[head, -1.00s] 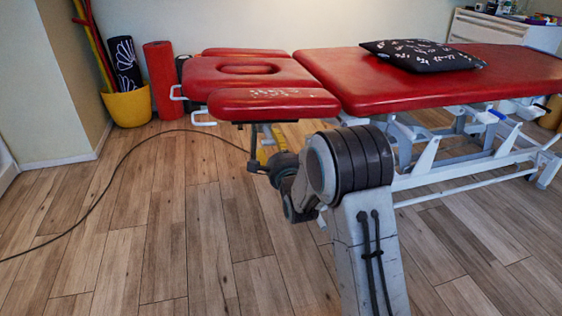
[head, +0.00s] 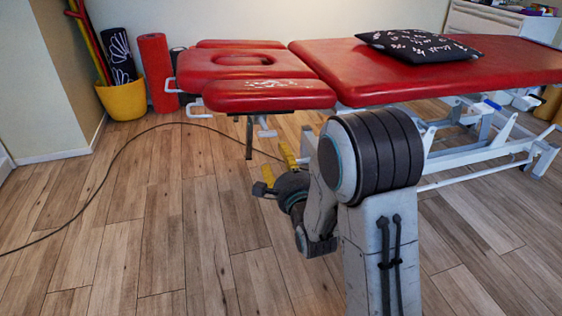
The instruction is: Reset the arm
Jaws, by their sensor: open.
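My arm stands in the lower middle of the head view, folded low in front of the red treatment table (head: 440,75). My gripper (head: 296,155) shows two yellow fingers, apart and open, with nothing seen between them. It is in front of and below the near armrest (head: 270,97) of the table's head end. Part of the gripper and wrist is hidden behind my own dark round joint.
A dark patterned pillow (head: 415,46) lies on the table. The table's white metal frame (head: 480,160) is to the right. A yellow bucket (head: 122,100) and a red roll (head: 157,72) stand at the back left. A dark cable (head: 120,158) crosses otherwise clear wooden floor (head: 150,240).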

